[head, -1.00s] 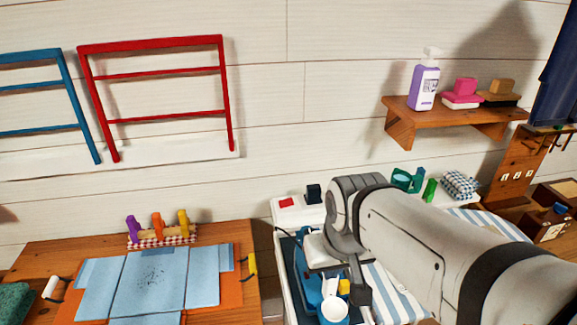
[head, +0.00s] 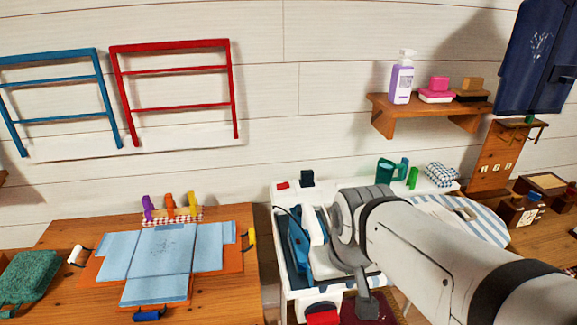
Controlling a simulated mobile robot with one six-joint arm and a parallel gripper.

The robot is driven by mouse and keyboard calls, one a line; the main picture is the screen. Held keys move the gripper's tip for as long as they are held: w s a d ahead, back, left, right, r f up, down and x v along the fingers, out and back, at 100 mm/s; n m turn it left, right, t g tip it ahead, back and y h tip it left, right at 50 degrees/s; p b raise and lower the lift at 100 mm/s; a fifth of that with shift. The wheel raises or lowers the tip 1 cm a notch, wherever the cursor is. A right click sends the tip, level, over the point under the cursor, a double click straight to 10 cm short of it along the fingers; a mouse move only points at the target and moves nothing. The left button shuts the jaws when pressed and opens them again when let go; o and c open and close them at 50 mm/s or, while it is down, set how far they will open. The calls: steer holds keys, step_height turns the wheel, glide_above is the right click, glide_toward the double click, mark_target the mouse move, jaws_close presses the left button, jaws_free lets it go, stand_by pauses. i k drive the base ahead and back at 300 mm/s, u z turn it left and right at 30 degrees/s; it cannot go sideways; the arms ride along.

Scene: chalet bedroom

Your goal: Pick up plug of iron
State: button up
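A small black block (head: 307,178), which looks like the iron's plug, stands upright at the back left of the white ironing station, beside a red switch (head: 283,185). The blue and white iron (head: 299,238) rests on the station's left side, partly hidden by my arm. A dark cord shows at the iron's left, but I cannot trace it to the black block. My gripper (head: 366,304) points down in front of the iron, to the right of and nearer than the black block, and apart from it. Its fingers are too hidden to tell open from shut.
A green watering can (head: 387,172), a green bottle (head: 412,178) and a folded checked cloth (head: 441,175) stand on the station's back ledge. A wooden shelf (head: 428,112) hangs above. A wooden table (head: 60,232) with blue cloth (head: 160,255) lies left.

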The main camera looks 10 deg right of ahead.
mark_target(305, 179)
steer(key=z, duration=0.75)
steer(key=k, duration=0.7)
steer(key=u, duration=0.7)
steer(key=i, duration=1)
steer(key=u, duration=0.05)
